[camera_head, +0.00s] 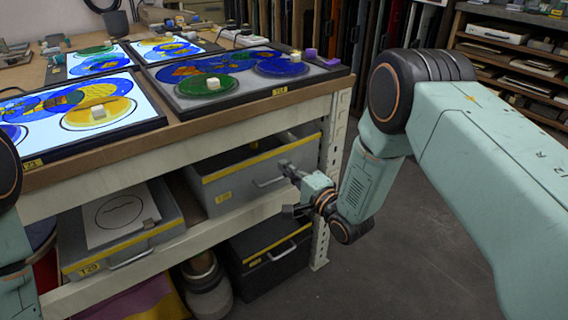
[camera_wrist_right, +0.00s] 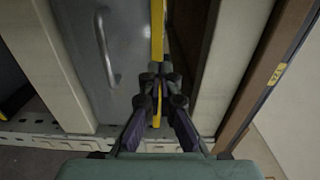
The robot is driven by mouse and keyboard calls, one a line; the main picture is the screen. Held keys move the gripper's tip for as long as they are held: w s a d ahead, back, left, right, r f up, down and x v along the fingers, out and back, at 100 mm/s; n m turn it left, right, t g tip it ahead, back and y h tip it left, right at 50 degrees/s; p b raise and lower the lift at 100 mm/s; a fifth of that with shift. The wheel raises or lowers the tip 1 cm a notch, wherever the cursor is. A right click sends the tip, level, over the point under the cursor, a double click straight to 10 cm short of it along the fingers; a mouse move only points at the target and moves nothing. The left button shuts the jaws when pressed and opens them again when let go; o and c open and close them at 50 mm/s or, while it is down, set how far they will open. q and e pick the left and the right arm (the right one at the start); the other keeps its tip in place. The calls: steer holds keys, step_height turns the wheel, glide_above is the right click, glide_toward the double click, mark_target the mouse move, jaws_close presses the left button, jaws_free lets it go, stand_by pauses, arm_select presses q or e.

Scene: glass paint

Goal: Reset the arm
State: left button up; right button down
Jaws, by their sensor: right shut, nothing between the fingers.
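My right arm reaches in from the right, and its gripper (camera_head: 287,168) is in front of the grey drawer (camera_head: 235,184) under the workbench (camera_head: 200,126). In the right wrist view the gripper (camera_wrist_right: 158,82) is shut and empty, its fingertips close to the drawer's yellow edge strip (camera_wrist_right: 157,30). I cannot tell whether they touch it. The drawer's metal handle (camera_wrist_right: 104,48) is to the left of the fingers. Parts of my left arm show at the left edge of the head view; its gripper is out of view.
Light panels (camera_head: 170,104) with coloured glass discs lie on the bench. Below are a grey tray (camera_head: 172,228) with a paper sheet, a black drawer (camera_head: 262,262) and jars (camera_head: 205,285). A white post (camera_head: 325,205) stands near my right gripper. Floor (camera_head: 400,250) is clear on the right.

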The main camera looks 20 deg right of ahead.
steer(key=shift+p+v, duration=1.15)
steer(key=shift+v, duration=3.05)
steer(key=s+d+f+n+g+h, duration=0.2)
steer(key=s+f+n+g+h, duration=0.2)
steer(key=s+f+n+g, duration=0.65)
steer(key=s+f+n+g+h+p, duration=0.2)
steer(key=s+g, duration=0.4)
steer(key=s, duration=2.1)
steer(key=shift+s+n+p, duration=0.15)
steer(key=shift+n+p, duration=0.4)
steer(key=shift+p, duration=0.05)
